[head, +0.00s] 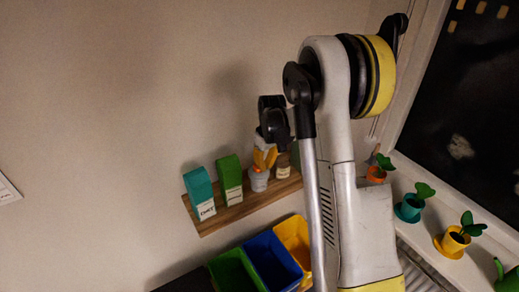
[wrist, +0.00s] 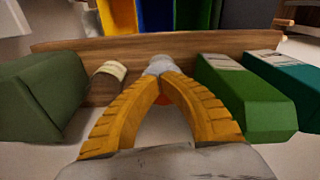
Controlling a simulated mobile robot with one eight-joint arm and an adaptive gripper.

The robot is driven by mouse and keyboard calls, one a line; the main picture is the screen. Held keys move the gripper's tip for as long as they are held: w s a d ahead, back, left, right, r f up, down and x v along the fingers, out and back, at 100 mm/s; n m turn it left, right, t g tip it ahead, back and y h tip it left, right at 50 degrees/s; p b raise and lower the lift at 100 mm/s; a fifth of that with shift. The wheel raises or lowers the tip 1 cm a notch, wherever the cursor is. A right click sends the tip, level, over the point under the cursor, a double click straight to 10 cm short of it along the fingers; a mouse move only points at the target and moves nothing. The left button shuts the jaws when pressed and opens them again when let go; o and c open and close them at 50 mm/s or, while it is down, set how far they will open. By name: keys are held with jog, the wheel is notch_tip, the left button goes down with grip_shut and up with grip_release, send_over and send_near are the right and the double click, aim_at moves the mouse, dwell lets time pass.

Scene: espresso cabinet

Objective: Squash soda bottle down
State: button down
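My gripper (wrist: 160,76) points down over the wall shelf. Its two orange fingers arch inward and their tips come nearly together. In the head view the gripper (head: 265,158) is just above a pale grey item (head: 259,181) on the shelf, probably the soda bottle. The grey item also shows at the fingertips in the wrist view (wrist: 159,63), mostly hidden by them. I cannot tell whether the tips touch the grey item.
The wooden shelf (head: 236,214) also holds a teal box (head: 199,187), a green box (head: 229,177), a labelled jar (head: 284,167) and a dark green box (wrist: 38,95). Green, blue and yellow bins (head: 272,262) stand below. Potted plants (head: 408,208) line the windowsill.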

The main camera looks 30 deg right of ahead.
notch_tip(320, 180, up, 12)
jog(key=s, duration=0.1)
jog(key=shift+d, duration=0.15)
dwell(0.3)
dwell(0.3)
jog(key=s+a+f+m+t+b, duration=0.1)
jog(key=s+a+f+t+b, duration=0.15)
jog(key=s+a+b, duration=0.9)
jog(key=s+a+f+m+t+b, duration=0.1)
jog(key=s+a+f+t+b, duration=0.2)
jog(key=s+a+f+b, duration=0.4)
jog(key=s+f, duration=0.3)
jog(key=s, duration=0.2)
jog(key=shift+a+f, duration=0.15)
jog(key=shift+a, duration=0.05)
